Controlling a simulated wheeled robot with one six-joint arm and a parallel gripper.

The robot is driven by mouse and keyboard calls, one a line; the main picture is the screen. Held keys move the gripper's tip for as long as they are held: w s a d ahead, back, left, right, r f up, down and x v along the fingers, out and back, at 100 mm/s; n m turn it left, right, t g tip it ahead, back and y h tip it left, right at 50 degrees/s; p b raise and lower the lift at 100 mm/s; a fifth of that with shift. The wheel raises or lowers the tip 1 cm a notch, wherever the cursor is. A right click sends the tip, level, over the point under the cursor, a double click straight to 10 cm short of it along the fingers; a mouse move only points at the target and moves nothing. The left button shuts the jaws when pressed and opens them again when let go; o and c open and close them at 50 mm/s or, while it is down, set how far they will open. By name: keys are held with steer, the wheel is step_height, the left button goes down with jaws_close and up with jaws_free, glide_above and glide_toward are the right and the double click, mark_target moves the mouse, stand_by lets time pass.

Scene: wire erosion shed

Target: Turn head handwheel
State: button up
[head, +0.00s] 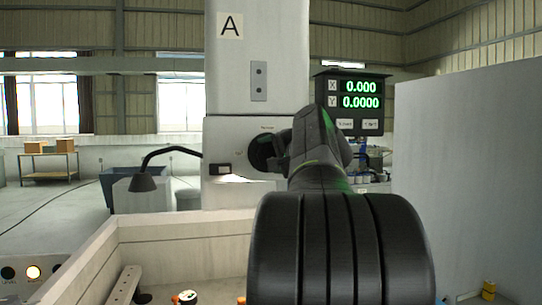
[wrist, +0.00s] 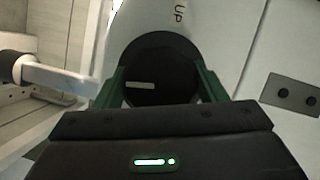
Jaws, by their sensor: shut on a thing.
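The black round handwheel (head: 262,153) is on the front of the pale machine head, below the letter A plate. My arm and gripper (head: 288,143) cover its right part in the head view. In the wrist view the dark wheel (wrist: 160,70) sits between the two green fingers of my gripper (wrist: 158,84), which are shut on it from both sides. A short pale mark shows on the wheel's face, left of its middle.
A readout (head: 359,99) shows X 0.000 and Y 0.0000 at the right of the head. A black gooseneck lamp (head: 145,181) stands at the left. A grey panel (head: 470,170) closes off the right side. A low pale tank wall (head: 180,240) runs below.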

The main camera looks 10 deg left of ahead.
steer(key=o, duration=1)
steer(key=b+v, duration=0.2)
steer(key=v, duration=1.1)
steer(key=shift+s+d+b, duration=0.25)
steer(key=shift+s+b, duration=0.05)
steer(key=shift+b, duration=0.05)
